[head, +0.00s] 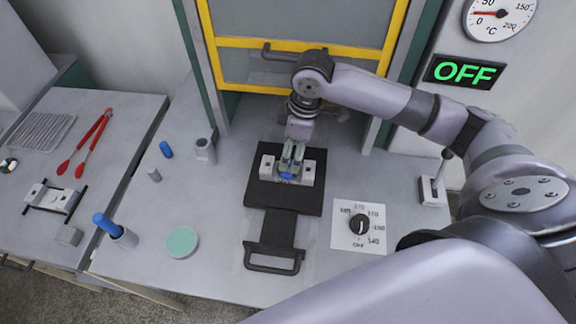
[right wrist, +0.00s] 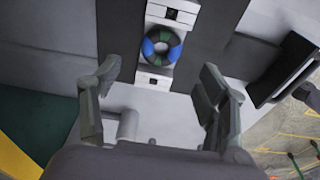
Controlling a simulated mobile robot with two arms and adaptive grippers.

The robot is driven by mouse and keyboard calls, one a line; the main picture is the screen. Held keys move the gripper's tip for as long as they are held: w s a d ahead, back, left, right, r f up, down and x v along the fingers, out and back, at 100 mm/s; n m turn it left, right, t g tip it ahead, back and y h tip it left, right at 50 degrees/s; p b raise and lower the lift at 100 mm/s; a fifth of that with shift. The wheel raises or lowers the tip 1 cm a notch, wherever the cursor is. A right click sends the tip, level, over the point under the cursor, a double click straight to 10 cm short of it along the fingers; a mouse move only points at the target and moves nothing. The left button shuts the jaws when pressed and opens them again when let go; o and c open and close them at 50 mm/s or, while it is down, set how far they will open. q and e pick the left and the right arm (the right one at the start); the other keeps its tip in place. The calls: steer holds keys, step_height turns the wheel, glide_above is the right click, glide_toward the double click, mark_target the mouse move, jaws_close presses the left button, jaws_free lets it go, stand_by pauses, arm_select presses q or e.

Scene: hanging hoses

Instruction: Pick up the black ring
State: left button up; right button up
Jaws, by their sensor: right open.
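A ring (right wrist: 150,48) with blue, green and dark parts sits between two white blocks in the right wrist view; I see no ring that is black all over. In the head view only a blue bit of the ring (head: 287,176) shows under my right gripper (head: 291,163). The white holder block (head: 267,168) stands on a black plate (head: 283,232). My right gripper is open and empty, above the ring and apart from it. In the right wrist view its fingers (right wrist: 158,76) are spread wide, with the ring lying ahead of their tips. My left gripper is not in view.
A dial panel (head: 357,227) and a lever (head: 434,187) are right of the plate. A green disc (head: 182,242), a blue-topped cylinder (head: 114,230) and small pegs stand to the left. A yellow-framed cabinet (head: 310,50) rises behind. Red tongs (head: 86,142) lie on the left table.

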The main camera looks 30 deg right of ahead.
mark_target(288, 170)
steer(key=shift+f, duration=0.65)
steer(key=f, duration=0.1)
steer(key=f+p, duration=0.1)
steer(key=f, duration=0.2)
steer(key=shift+w+a+f+p, duration=0.1)
steer(key=shift+a+p, duration=0.15)
steer(key=shift+p, duration=0.1)
steer(key=shift+w+f, duration=0.1)
steer(key=shift+f, duration=0.45)
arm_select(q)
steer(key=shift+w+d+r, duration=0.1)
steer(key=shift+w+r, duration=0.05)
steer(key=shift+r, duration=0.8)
arm_select(e)
steer(key=shift+c, duration=0.5)
steer(key=c, duration=1)
steer(key=shift+r, duration=0.2)
